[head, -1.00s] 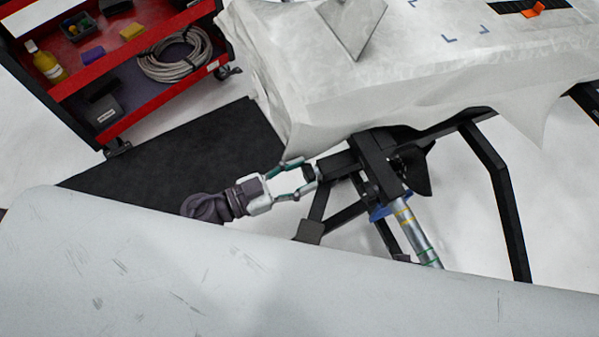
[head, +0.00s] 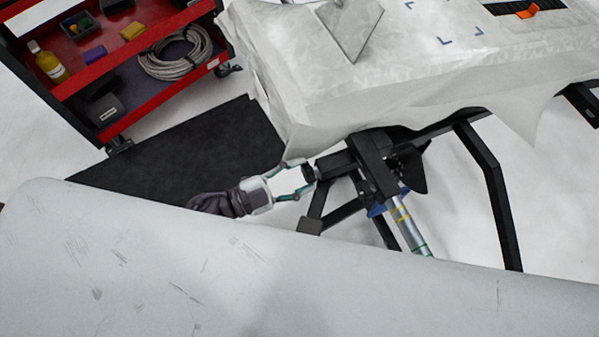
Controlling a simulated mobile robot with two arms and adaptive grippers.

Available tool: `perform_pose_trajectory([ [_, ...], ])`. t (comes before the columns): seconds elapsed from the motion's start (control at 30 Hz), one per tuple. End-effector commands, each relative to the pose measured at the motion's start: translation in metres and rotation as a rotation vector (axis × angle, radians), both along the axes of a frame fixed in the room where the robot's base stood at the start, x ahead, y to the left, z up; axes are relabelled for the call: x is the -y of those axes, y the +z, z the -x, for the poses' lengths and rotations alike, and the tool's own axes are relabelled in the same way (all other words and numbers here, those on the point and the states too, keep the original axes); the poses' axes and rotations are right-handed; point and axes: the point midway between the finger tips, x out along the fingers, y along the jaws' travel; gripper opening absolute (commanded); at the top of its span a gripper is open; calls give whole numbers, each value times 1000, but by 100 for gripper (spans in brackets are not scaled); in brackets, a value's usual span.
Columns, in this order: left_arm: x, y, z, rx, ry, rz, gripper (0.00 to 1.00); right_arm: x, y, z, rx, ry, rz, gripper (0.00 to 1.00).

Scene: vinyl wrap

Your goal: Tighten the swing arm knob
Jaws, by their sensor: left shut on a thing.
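The swing arm knob (head: 309,173) is a small dark cylinder at the left end of the black stand's arm (head: 335,164), below the draped white sheet. My left gripper (head: 305,176) comes in from the left with its fingers around the knob, shut on it. The fingers partly hide the knob, so its turn cannot be read. My right gripper is not in view.
A white sheet covers the panel (head: 400,75) above the stand. A large pale grey surface (head: 250,270) fills the bottom. A red tool cart (head: 100,75) with a coiled cable stands upper left, beside a black mat (head: 190,155). A silver tube (head: 409,228) slants below the stand.

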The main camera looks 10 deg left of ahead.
Motion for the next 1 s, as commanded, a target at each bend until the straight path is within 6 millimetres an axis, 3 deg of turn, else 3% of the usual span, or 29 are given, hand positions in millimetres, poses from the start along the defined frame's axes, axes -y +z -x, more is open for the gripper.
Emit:
perform_pose_trajectory([
  [0.47,0,-1,0,13,0,-13,15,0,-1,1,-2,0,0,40],
  [0.5,0,-1,0,13,0,-13,53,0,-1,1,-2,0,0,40],
  [0.63,0,-1,0,14,0,-12,74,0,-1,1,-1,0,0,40],
  [1.0,-3,-1,2,14,0,-12,74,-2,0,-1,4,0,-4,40],
])
